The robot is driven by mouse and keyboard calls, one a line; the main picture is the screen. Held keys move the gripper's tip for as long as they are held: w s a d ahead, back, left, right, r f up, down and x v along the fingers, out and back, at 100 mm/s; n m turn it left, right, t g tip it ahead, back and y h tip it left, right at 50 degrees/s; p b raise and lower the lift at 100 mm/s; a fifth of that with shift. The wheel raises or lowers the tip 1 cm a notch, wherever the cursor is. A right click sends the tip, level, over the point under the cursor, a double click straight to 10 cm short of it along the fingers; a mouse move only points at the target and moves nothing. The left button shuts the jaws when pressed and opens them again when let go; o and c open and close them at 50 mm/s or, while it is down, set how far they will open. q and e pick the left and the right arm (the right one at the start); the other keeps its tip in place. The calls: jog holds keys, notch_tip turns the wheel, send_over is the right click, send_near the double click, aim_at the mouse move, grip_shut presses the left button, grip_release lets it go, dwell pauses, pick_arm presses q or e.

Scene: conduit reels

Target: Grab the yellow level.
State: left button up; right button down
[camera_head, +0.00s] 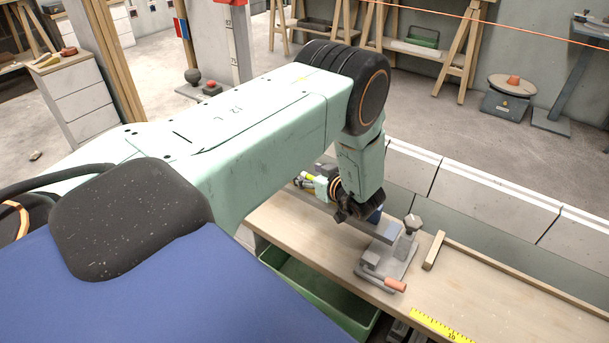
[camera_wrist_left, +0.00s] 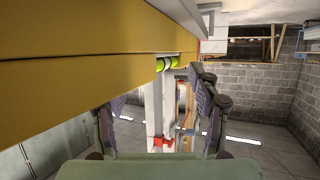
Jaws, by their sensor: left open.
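The yellow level fills the upper left of the left wrist view as a long yellow bar (camera_wrist_left: 60,88), very close to the camera. A bright green vial (camera_wrist_left: 167,64) with dark lines shows at its far end. In the head view a small yellow-green piece (camera_head: 308,176) shows beside my left gripper (camera_head: 354,211); I cannot tell whether it is part of the level. My left gripper is low over the bench, and its fingers (camera_wrist_left: 155,112) are apart in the wrist view. The level passes above and beside the left-hand finger; I cannot tell whether they touch. My right gripper is out of view.
The wooden bench (camera_head: 300,228) carries a grey clamp-like device (camera_head: 388,260) with an orange handle close to the gripper, a wood block (camera_head: 434,250) and a yellow ruler (camera_head: 440,325). A green bin (camera_head: 310,290) stands below the bench. The bench's right part is mostly clear.

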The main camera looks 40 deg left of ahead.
pick_arm(q)
jog(key=shift+a, duration=0.15)
jog(key=shift+w, duration=0.1)
grip_shut()
dwell(0.5)
